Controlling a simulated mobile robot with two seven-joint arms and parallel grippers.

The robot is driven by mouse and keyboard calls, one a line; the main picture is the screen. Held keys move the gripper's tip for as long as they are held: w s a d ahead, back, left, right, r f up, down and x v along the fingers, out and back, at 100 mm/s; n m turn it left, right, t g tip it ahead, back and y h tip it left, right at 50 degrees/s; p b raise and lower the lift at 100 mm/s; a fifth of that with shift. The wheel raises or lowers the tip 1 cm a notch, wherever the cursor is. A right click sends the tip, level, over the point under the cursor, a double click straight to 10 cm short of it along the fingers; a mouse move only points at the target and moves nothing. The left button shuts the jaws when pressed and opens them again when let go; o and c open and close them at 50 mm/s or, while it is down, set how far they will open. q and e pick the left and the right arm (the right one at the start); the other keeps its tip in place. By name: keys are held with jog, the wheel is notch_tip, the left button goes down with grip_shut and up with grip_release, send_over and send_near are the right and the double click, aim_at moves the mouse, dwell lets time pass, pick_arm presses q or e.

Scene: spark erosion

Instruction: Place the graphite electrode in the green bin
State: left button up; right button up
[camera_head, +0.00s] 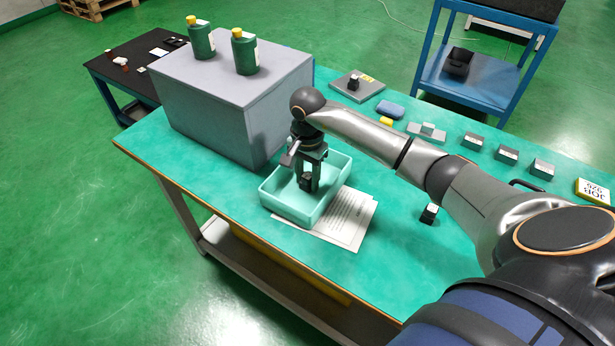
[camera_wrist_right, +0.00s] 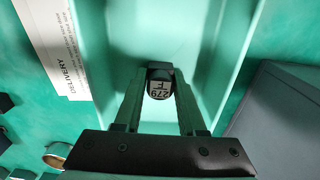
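The green bin (camera_head: 285,207) is a shallow, pale teal tray on the bench, beside the large grey box. My right gripper (camera_head: 307,180) points down inside the bin's outline, its fingers on both sides of the graphite electrode (camera_head: 306,184), a small dark block. In the right wrist view the electrode (camera_wrist_right: 160,84) sits between the fingertips, with a white label reading 279 F facing the camera. The bin's wall (camera_wrist_right: 236,50) surrounds it there. Whether the electrode touches the bin floor I cannot tell. My left gripper is not in view.
A grey box (camera_head: 205,98) with two green bottles (camera_head: 200,40) on top stands close behind the bin. A delivery paper (camera_head: 352,220) lies partly under the bin. Several dark blocks (camera_head: 507,154) stand to the right; another block (camera_head: 429,214) stands near my arm.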

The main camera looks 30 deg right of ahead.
aim_at(308, 175)
jog(key=o, duration=0.4)
jog(key=shift+r, duration=0.15)
notch_tip(308, 175, up, 12)
jog(key=shift+r, duration=0.1)
dwell(0.3)
